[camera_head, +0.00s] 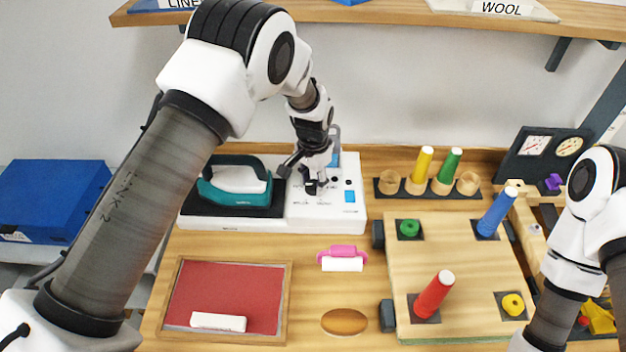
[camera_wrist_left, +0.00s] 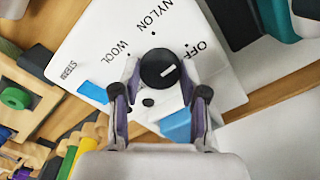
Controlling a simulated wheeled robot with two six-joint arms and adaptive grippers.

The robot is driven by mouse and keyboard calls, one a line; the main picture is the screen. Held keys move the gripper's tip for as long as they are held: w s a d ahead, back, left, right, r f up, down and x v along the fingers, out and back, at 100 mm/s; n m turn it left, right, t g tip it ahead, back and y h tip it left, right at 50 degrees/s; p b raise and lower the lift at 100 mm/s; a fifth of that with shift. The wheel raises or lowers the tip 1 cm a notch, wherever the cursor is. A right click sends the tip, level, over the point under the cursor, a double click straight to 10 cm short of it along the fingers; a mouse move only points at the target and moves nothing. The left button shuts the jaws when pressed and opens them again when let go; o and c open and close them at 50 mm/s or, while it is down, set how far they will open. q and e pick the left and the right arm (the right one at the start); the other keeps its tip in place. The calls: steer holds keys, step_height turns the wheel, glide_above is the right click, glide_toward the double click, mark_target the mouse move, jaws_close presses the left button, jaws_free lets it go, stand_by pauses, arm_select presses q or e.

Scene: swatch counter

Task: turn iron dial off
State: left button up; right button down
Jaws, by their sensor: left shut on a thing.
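The iron dial (camera_wrist_left: 158,68) is a round black knob with a white mark on a white panel (camera_wrist_left: 90,45) printed OFF, NYLON, WOOL and STEAM. In the left wrist view the mark points right and slightly up, roughly toward the OFF side. My left gripper (camera_wrist_left: 160,95) has its fingers on either side of the knob and is shut on it. In the head view my left gripper (camera_head: 314,184) is over the panel and hides most of the dial. The teal iron (camera_head: 235,184) rests on its dark pad left of the panel. My right gripper is out of view.
A pink-handled roller (camera_head: 343,257) and a red framed board (camera_head: 230,285) lie in front. A wooden board with coloured spools (camera_head: 455,260) is at right. A shelf (camera_head: 380,12) hangs above.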

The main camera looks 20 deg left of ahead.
mark_target(314, 184)
arm_select(q)
steer(key=shift+s+f+m, duration=0.2)
steer(key=shift+f+m, duration=0.05)
steer(key=shift+m, duration=0.15)
steer(key=o, duration=1.2)
steer(key=shift+c, duration=0.2)
steer(key=shift+w, duration=0.25)
steer(key=shift+r, duration=0.1)
step_height(314, 184, up, 12)
